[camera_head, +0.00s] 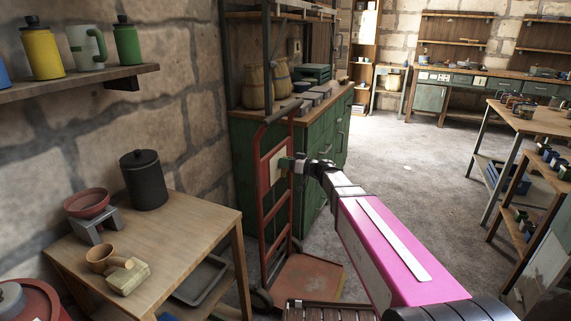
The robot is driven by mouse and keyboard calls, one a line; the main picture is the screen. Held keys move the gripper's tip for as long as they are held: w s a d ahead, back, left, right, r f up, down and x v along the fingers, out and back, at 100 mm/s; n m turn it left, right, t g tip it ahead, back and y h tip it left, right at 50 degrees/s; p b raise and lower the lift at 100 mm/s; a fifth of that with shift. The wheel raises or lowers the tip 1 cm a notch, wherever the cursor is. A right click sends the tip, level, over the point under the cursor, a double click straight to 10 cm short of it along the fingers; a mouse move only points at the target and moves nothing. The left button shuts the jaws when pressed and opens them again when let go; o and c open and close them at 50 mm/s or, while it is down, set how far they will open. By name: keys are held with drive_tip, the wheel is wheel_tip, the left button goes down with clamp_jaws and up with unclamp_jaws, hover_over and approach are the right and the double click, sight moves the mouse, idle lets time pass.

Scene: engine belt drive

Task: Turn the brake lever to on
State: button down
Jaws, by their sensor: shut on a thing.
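A red hand truck (268,187) stands upright in front of the green cabinet. A pale plate (276,168) is fixed on its upright frame. A small green piece (287,163), which looks like the brake lever, sticks out from the plate toward my gripper. My gripper (298,165) reaches in from the right at the plate's height. Its jaws are shut on this green piece. The fingertips are small and dark here, and the lever's exact angle and any on or off marking are too small to tell.
A wooden table (190,225) with a black canister (143,180), a red bowl (87,204) and a wooden mug (101,259) stands at left. The green cabinet (243,160) is close behind the hand truck. Open floor (395,175) lies to the right, before shelving (525,120).

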drive_tip(key=m, duration=0.3)
drive_tip(key=shift+w+d+f+m, duration=0.1)
drive_tip(key=shift+w+f+m, duration=0.1)
drive_tip(key=shift+m, duration=0.1)
drive_tip(key=m, duration=0.3)
drive_tip(key=shift+w+d+f+m, duration=0.1)
drive_tip(key=shift+w+f+m, duration=0.15)
drive_tip(key=shift+m, duration=0.05)
drive_tip(key=shift+w+f+m, duration=0.1)
drive_tip(key=shift+f+m, duration=0.15)
drive_tip(key=shift+m, duration=1.05)
drive_tip(key=shift+f+m, duration=0.2)
drive_tip(key=shift+m, duration=1.1)
drive_tip(key=shift+w+f+m, duration=0.1)
drive_tip(key=shift+f+m, duration=0.15)
drive_tip(key=shift+m, duration=1.05)
drive_tip(key=c, duration=1)
unclamp_jaws()
drive_tip(key=shift+d, duration=0.15)
drive_tip(key=v, duration=1)
drive_tip(key=shift+s+d, duration=0.2)
drive_tip(key=shift+d, duration=0.15)
